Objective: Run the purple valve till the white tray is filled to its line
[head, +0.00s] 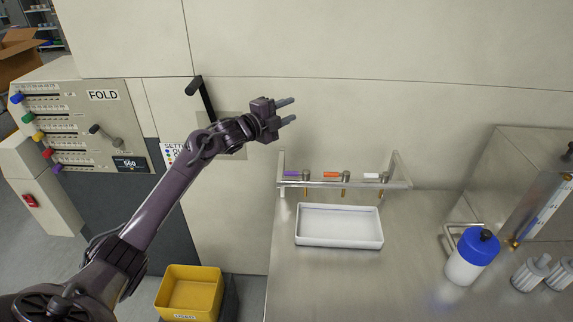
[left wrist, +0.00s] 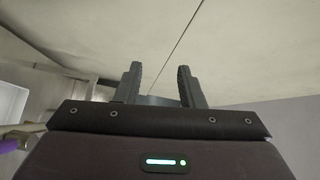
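The purple valve (head: 292,173) is the leftmost of three valves on a metal rack, with a purple lever lying sideways and a brass spout below. The white tray (head: 338,242) stands on the steel counter under the spouts. My left gripper (head: 290,111) is open and empty, up in front of the wall, above and a little left of the purple valve. In the left wrist view its two fingers (left wrist: 160,85) stand apart with nothing between them. My right gripper is not in view.
An orange valve (head: 333,174) and a white valve (head: 373,176) share the rack (head: 400,184). A blue-capped bottle (head: 468,264) stands at the right on the counter. A yellow bin (head: 192,292) and the FOLD panel (head: 80,125) are at the left. The counter's front middle is clear.

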